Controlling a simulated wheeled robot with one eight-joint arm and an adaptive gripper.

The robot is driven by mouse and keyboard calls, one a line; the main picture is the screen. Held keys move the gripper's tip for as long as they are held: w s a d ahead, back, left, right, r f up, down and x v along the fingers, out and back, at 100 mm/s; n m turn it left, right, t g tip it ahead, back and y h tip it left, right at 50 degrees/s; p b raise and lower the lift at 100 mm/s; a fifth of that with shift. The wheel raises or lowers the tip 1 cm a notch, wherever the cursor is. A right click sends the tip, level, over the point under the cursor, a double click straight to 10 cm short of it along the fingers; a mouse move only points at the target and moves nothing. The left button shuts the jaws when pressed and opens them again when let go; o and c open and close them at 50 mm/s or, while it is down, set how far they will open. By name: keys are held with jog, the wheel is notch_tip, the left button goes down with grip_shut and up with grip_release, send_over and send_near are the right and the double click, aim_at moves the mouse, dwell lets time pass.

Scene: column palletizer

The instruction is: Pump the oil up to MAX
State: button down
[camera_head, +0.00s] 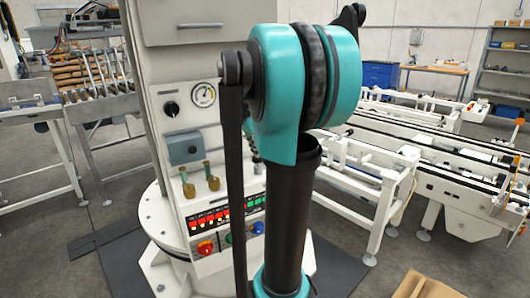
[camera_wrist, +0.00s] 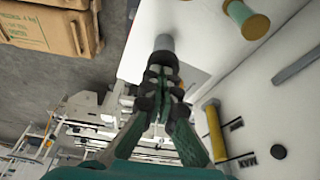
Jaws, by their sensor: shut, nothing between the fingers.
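The top of the oil is too unclear to tell against MAX. My gripper (camera_wrist: 163,72) is shut and empty. A grey cylinder with a rounded end (camera_wrist: 163,43) lies just beyond its fingertips; I cannot tell whether they touch. In the head view my arm hides the gripper and the gauge. The white machine column (camera_head: 185,70) carries a round dial (camera_head: 204,95) and two brass-and-green fittings (camera_head: 188,186).
Below the fittings are lit buttons (camera_head: 210,218) and a red knob (camera_head: 206,247). White conveyor frames (camera_head: 385,195) stand at right and a roller conveyor (camera_head: 95,75) at left. Cardboard boxes (camera_wrist: 55,28) show at the wrist view's top left. Grey floor is open at lower left.

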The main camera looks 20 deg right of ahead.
jog(key=v, duration=1.1)
jog(key=shift+s+d, duration=0.1)
dwell(0.5)
